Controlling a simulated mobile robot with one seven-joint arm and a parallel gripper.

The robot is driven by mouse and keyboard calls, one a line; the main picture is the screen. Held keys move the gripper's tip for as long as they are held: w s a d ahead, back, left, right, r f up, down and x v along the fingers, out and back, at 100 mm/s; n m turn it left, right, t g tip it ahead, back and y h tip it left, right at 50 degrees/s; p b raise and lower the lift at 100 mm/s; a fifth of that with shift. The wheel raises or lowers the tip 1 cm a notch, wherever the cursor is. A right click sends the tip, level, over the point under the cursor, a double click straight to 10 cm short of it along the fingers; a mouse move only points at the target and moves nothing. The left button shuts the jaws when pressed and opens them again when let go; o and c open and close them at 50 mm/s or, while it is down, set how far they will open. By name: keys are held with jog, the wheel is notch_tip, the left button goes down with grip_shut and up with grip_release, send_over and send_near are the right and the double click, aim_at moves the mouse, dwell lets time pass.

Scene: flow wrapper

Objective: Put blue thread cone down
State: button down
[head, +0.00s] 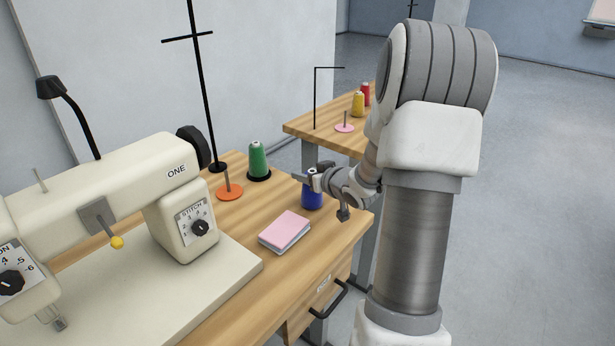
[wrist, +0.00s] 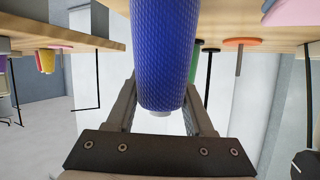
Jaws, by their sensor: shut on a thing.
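The blue thread cone (head: 312,200) is upright at the right end of the near wooden table (head: 228,292), partly hidden behind my gripper. My gripper (head: 316,178) is shut on its upper part. In the wrist view, which is upside down, the blue cone (wrist: 165,50) fills the middle between the two fingers of my gripper (wrist: 162,92). Its narrow tip points down in that picture. Its base is cut off at the top edge, so I cannot tell if it touches the table.
An orange disc with a pin (head: 229,192), a green thread cone (head: 258,161) and a pink notebook (head: 285,231) stand or lie left of the blue cone. A cream sewing machine (head: 120,200) fills the left. A second table (head: 300,128) behind holds yellow and red cones.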

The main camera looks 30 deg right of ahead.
jog(key=shift+f, duration=0.15)
jog(key=shift+c, duration=1.4)
grip_release()
jog(key=shift+s+r, duration=0.1)
jog(key=shift+r, duration=0.2)
jog(key=p+v, duration=0.3)
jog(key=v, duration=0.8)
jog(key=shift+s+p, duration=0.3)
jog(key=shift+s, duration=0.05)
